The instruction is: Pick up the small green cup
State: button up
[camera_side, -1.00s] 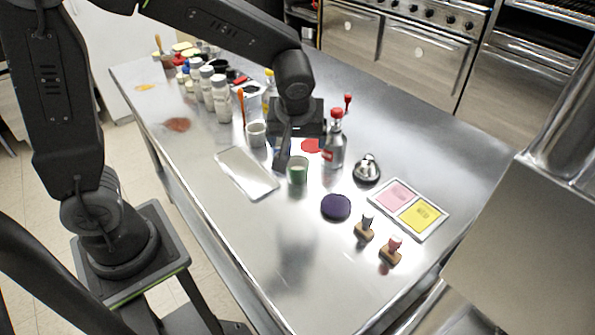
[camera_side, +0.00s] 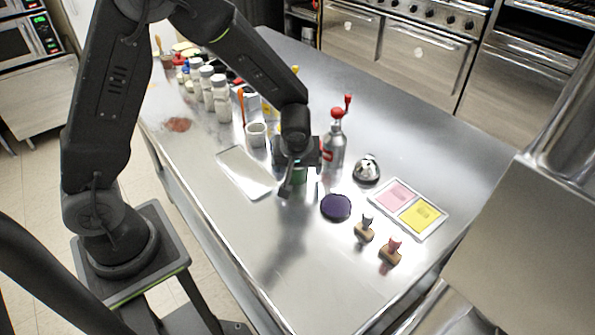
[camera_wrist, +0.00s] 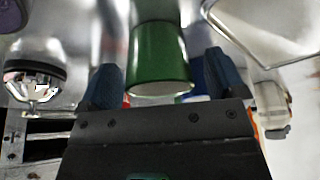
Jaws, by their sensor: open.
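The small green cup (camera_wrist: 160,62) shows large in the wrist view, between the two blue-grey fingers of my gripper (camera_wrist: 165,85). The fingers stand apart on either side of it, with a visible gap to each. In the side view my gripper (camera_side: 290,178) is low over the table and hides most of the green cup (camera_side: 301,175). Only a bit of green shows behind the jaws. I cannot tell from the side view how deep the cup sits between them.
A red-topped bottle (camera_side: 334,150) stands close to the right of my gripper. A metal tray (camera_side: 245,172) and a white cup (camera_side: 256,134) are to the left. A purple disc (camera_side: 336,207) and a bell (camera_side: 367,169) are to the right.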

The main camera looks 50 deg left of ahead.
jog(key=shift+w+a+f, duration=0.1)
jog(key=shift+w+f, duration=0.05)
jog(key=shift+f, duration=0.3)
jog(key=c, duration=1.1)
